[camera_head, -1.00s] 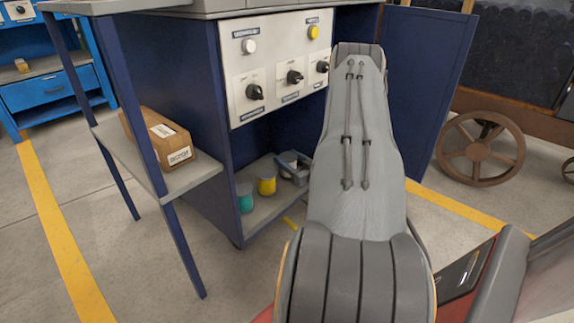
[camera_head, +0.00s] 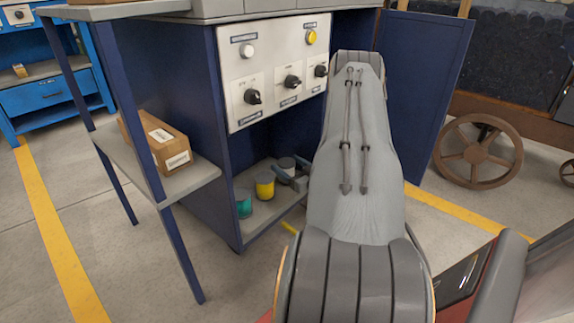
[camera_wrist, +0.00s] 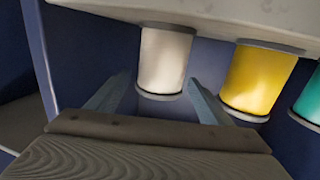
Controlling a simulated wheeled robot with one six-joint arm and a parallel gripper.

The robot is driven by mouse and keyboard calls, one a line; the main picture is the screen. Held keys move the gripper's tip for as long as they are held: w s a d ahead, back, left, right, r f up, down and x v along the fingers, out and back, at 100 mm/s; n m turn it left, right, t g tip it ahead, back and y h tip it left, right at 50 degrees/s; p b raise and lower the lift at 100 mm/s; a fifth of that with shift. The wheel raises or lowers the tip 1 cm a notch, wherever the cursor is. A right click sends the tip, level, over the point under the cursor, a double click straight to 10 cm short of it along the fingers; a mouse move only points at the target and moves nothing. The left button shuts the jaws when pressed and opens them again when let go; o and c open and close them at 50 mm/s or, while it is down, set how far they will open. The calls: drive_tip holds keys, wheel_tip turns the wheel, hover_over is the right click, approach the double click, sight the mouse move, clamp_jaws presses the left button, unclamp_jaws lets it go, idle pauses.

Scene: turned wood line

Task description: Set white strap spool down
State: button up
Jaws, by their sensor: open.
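The white strap spool (camera_wrist: 167,60) stands on the cabinet's lower shelf (camera_wrist: 225,12), which shows at the top of the wrist view because that picture is upside down. It looks upright, in line with the yellow spool (camera_wrist: 258,80). My gripper (camera_wrist: 158,82) is open, with one finger on each side of the white spool's far end and gaps visible beside it. In the head view, a grey round top (camera_head: 287,162), likely this spool's, shows just behind my gripper (camera_head: 291,178); its white body is hidden there.
The yellow spool (camera_head: 265,186) and a teal spool (camera_head: 243,204) stand beside it on the shelf. A control panel (camera_head: 272,75) with knobs is above. A cardboard box (camera_head: 157,143) rests on the side shelf at left. Cabinet walls close in the bay.

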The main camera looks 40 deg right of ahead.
drive_tip(key=s+a+p, duration=0.1)
drive_tip(key=s+p, duration=0.4)
drive_tip(key=s, duration=0.6)
drive_tip(key=shift+a+r, duration=0.15)
drive_tip(key=shift+r, duration=0.15)
drive_tip(key=shift+s, duration=0.2)
